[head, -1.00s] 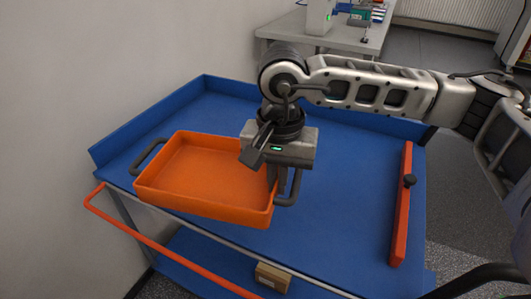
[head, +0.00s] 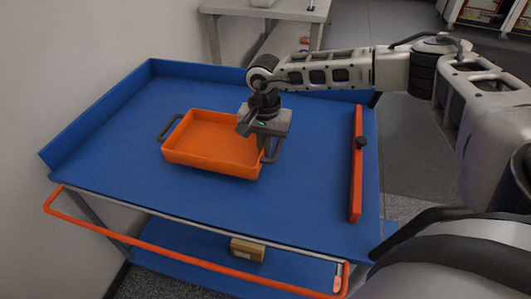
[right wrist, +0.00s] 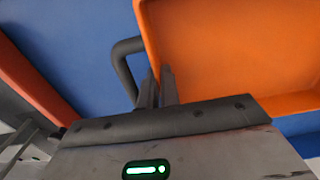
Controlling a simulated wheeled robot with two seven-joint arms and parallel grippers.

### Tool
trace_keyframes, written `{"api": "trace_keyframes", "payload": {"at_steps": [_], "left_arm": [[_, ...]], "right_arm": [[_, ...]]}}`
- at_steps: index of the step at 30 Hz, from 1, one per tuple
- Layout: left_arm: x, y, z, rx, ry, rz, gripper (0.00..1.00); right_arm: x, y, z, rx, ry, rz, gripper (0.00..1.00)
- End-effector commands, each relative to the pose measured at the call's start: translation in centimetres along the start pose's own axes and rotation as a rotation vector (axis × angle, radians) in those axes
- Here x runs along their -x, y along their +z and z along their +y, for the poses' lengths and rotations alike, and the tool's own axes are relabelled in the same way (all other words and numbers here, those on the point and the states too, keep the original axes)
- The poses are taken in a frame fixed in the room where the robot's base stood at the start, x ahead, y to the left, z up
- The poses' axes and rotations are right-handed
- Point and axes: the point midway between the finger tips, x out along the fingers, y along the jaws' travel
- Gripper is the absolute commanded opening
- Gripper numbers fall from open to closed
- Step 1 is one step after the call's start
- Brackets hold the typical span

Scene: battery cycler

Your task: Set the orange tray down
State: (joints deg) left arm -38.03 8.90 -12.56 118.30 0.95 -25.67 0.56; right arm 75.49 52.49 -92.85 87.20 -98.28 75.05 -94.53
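The orange tray (head: 212,138) is level over the blue top of the cart (head: 300,185), left of its middle. I cannot tell whether its bottom touches the top. Its dark left handle (head: 167,127) is free. My right gripper (head: 262,143) is at the tray's right wall, beside the dark right handle (head: 275,152). In the right wrist view, the two fingers (right wrist: 159,88) are close together on either side of the tray's rim, next to the handle (right wrist: 122,68). The fingertips are partly hidden. My left gripper is out of view.
A red bar (head: 356,175) with a black knob lies along the cart's right side. Blue raised edges bound the left and back. An orange rail (head: 180,255) runs along the front. A cardboard box (head: 247,250) is on the lower shelf. The blue top around the tray is clear.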

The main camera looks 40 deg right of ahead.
Motion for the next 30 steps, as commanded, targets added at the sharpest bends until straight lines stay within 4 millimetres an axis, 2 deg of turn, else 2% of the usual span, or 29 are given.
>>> {"api": "trace_keyframes", "payload": {"at_steps": [3, 9, 20, 23, 30], "left_arm": [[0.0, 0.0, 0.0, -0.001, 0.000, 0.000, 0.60], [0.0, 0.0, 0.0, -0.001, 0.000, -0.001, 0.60], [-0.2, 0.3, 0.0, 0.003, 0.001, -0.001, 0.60], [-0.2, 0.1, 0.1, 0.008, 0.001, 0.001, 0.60], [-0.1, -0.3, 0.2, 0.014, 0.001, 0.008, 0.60]], "right_arm": [[-0.8, -0.6, 0.1, -0.002, -0.001, 0.001, 0.00], [-3.4, -0.6, 0.1, -0.002, -0.001, 0.001, 0.00], [-3.9, -0.6, 0.1, -0.002, -0.003, 0.002, 0.00], [-3.9, -0.5, 0.2, -0.002, 0.001, 0.001, 0.26], [-3.9, -0.5, 0.2, -0.002, 0.001, 0.001, 0.26]]}}
